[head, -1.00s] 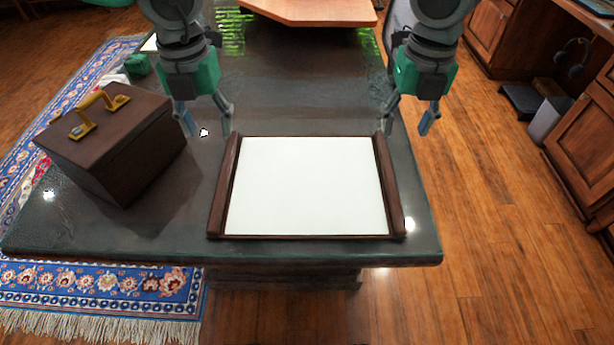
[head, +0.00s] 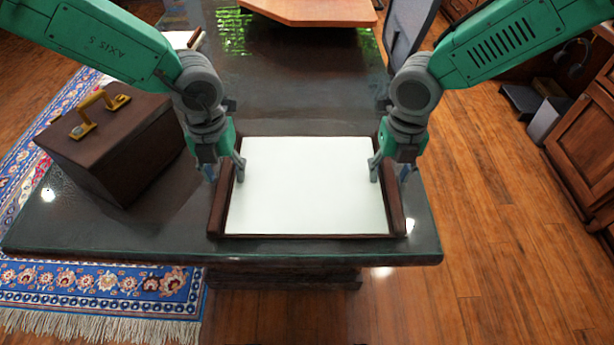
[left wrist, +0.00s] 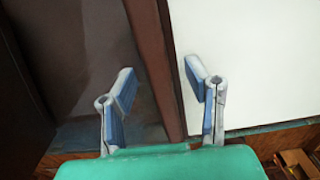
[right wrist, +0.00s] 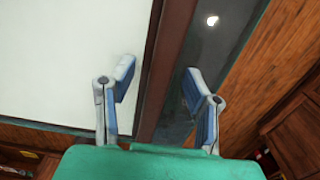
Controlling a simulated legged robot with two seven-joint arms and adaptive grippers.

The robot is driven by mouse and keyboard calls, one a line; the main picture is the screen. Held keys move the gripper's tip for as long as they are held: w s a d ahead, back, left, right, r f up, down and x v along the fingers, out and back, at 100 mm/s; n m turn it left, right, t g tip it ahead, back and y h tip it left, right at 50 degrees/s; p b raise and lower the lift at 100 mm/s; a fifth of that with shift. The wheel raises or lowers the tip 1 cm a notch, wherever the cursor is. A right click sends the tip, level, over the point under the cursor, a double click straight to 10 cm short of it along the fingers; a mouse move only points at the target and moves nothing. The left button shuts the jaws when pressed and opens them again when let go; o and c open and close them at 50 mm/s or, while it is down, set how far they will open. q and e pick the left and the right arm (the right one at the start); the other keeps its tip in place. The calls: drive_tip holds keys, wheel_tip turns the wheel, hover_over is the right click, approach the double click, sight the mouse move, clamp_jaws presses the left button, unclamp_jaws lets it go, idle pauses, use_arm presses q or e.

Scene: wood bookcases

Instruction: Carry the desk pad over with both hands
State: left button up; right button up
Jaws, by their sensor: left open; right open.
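The desk pad (head: 305,190) lies flat on the dark table, a white sheet with dark wooden side rails. My left gripper (head: 226,176) is open above its left rail (head: 222,205). In the left wrist view the open fingers (left wrist: 158,88) stand on either side of that rail (left wrist: 158,60). My right gripper (head: 389,176) is open at the right rail (head: 394,205). In the right wrist view its fingers (right wrist: 157,88) stand on either side of the rail (right wrist: 168,60). I cannot tell whether any finger touches a rail.
A brown case (head: 120,150) with a yellow handle stands on the table (head: 300,85) left of the pad. An orange-brown board (head: 310,12) lies at the far end. A dark chair (head: 410,35) is behind my right arm. The table's middle beyond the pad is clear.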

use_arm(q)
drive_tip(key=shift+c, duration=0.4)
use_arm(e)
drive_tip(key=shift+c, duration=0.4)
use_arm(q)
clamp_jaws()
use_arm(e)
clamp_jaws()
